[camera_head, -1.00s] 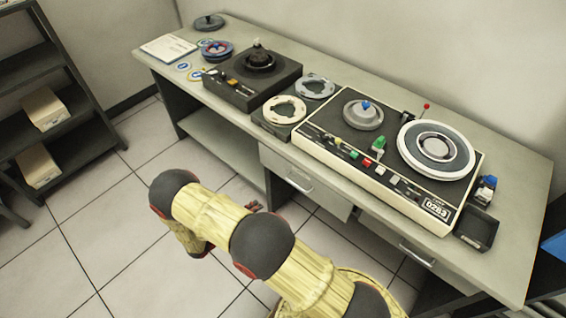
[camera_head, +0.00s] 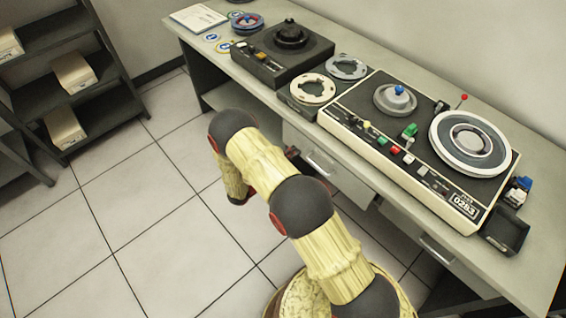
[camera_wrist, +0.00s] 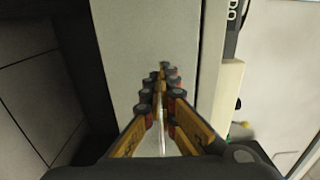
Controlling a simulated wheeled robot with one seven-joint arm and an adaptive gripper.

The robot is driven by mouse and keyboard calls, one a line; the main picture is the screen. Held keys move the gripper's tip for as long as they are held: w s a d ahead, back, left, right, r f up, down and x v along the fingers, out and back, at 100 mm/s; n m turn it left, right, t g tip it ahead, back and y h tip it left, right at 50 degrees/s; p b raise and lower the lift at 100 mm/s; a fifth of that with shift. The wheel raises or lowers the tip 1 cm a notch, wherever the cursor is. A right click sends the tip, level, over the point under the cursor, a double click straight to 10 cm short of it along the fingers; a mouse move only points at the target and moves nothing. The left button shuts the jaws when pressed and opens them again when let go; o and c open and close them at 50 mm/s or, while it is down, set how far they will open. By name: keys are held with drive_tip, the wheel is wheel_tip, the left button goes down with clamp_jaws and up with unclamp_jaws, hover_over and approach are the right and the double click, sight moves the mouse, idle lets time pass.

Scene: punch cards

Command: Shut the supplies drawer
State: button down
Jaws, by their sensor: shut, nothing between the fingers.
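The desk's front has two pale drawers with bar handles, a left one (camera_head: 345,182) and a right one (camera_head: 450,262). I cannot tell which is the supplies drawer. The left drawer seems to stand a little proud of the desk; how far is unclear. My gripper (camera_head: 292,153) is mostly hidden behind my arm, near the left end of the left drawer's front. In the wrist view my gripper (camera_wrist: 162,70) is shut and empty, its fingers before a pale panel (camera_wrist: 125,60). A thin light bar, perhaps a handle, shows between the fingers. Contact cannot be judged.
The desk (camera_head: 215,75) carries a tape machine (camera_head: 415,140), a black unit (camera_head: 283,55), reels and a small black tray (camera_head: 505,232). A dark shelf rack (camera_head: 75,75) with boxes stands at the left. The tiled floor between rack and desk is clear.

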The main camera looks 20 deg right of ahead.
sight(303, 145)
drive_tip(key=shift+b+x, duration=0.4)
drive_tip(key=shift+x, duration=1)
drive_tip(key=shift+d, duration=0.1)
drive_tip(key=x, duration=0.4)
drive_tip(key=shift+w+d+p, duration=0.15)
drive_tip(key=shift+d+p, duration=0.2)
drive_tip(key=p+v, duration=0.3)
drive_tip(key=v, duration=1.1)
drive_tip(key=shift+p, duration=0.35)
drive_tip(key=shift+a, duration=0.1)
